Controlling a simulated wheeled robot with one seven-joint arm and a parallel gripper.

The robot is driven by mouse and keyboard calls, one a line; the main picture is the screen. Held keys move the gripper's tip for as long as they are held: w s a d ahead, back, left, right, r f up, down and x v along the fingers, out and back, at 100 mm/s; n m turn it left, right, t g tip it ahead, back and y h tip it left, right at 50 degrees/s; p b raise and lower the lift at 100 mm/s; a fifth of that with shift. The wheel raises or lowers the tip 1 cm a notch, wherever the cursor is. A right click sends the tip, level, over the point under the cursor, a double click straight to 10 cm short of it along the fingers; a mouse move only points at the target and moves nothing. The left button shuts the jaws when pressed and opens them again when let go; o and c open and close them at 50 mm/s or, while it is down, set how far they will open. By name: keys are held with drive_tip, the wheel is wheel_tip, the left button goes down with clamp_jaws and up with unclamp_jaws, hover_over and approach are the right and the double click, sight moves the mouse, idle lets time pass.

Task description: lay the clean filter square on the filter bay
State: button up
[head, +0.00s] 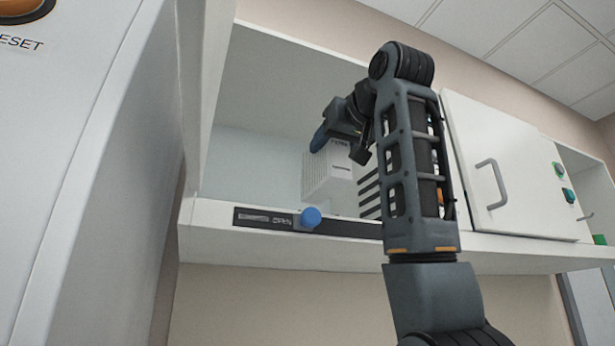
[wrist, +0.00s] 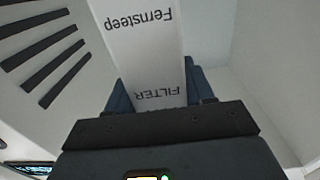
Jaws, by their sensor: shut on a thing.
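My gripper (head: 328,138) is inside the open white cabinet compartment. It is shut on the clean filter square (head: 326,174), a white block with a fine grid face, which hangs below the fingers in the head view. In the wrist view, the filter (wrist: 140,45) is a white strip printed "Fernsteep" and "FILTER" between the blue fingertips of my gripper (wrist: 158,90). Black slats (head: 370,194) on a white surface lie just right of the filter and partly behind my arm; they also show in the wrist view (wrist: 45,58). I cannot tell whether they mark the filter bay.
A blue knob (head: 310,217) sits on a black labelled strip (head: 263,217) along the shelf's front edge. A closed white door with a handle (head: 492,184) is at right, with green buttons (head: 568,195) beyond. A large white machine (head: 70,150) stands at left.

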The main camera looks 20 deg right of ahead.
sight(311, 176)
drive_tip(key=a, duration=0.1)
drive_tip(key=w+a+f, duration=0.2)
drive_tip(key=shift+a+f+p, duration=0.2)
drive_tip(key=shift+a+p, duration=0.1)
drive_tip(key=shift+p, duration=0.1)
drive_tip(key=shift+f+p, duration=0.4)
drive_tip(key=shift+f, duration=1.65)
drive_tip(key=shift+f, duration=0.1)
drive_tip(key=o, duration=1.3)
drive_tip(key=shift+c, duration=0.2)
drive_tip(key=s+b, duration=0.3)
drive_tip(key=s, duration=0.9)
